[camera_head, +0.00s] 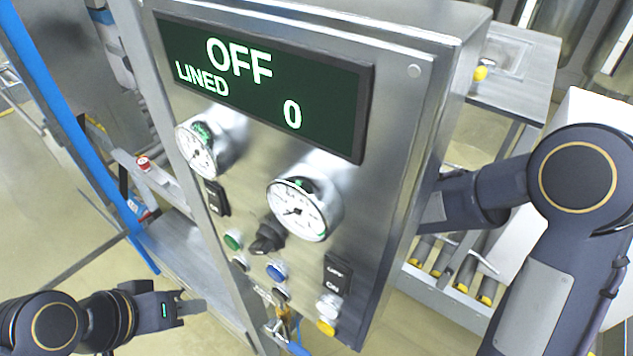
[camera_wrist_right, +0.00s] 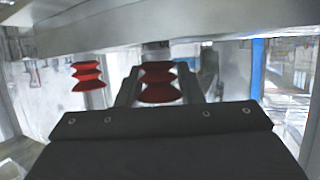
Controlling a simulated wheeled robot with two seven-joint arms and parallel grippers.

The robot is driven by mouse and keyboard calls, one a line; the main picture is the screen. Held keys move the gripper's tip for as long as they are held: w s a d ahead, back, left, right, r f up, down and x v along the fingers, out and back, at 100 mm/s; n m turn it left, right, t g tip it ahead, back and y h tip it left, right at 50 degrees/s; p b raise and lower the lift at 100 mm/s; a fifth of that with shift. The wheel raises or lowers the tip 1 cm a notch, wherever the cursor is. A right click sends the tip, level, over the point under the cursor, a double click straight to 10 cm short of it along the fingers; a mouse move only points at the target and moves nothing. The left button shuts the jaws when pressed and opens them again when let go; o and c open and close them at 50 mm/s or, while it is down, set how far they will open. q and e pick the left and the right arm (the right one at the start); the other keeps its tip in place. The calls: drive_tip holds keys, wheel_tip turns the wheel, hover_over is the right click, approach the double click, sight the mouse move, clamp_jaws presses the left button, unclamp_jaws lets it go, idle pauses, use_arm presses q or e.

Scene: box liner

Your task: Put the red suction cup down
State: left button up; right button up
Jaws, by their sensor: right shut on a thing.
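In the right wrist view, a red ribbed suction cup (camera_wrist_right: 158,82) sits between the two fingers of my right gripper (camera_wrist_right: 158,90), which is shut on it. A second red ribbed suction cup (camera_wrist_right: 88,75) hangs to the left, apart from the fingers. In the head view my right arm reaches behind the control panel, so its gripper and both cups are hidden there. My left gripper (camera_head: 190,304) is at the lower left in the head view, apart from the panel, with no object seen in it. Its finger gap is unclear.
A steel control panel (camera_head: 395,130) with a display reading OFF, LINED 0, gauges and buttons fills the middle. A roller conveyor (camera_head: 445,285) lies behind at right, and a steel table (camera_head: 525,55) stands at upper right. A blue frame post (camera_head: 60,120) rises at left.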

drive_tip(key=shift+f+b, duration=0.35)
drive_tip(key=shift+b, duration=0.2)
drive_tip(key=o, duration=1)
drive_tip(key=shift+r, duration=0.1)
drive_tip(key=shift+r, duration=0.1)
drive_tip(key=shift+r+p, duration=0.35)
drive_tip(key=shift+p, duration=0.35)
drive_tip(key=b+v, duration=0.2)
drive_tip(key=v, duration=1)
drive_tip(key=shift+f, duration=0.15)
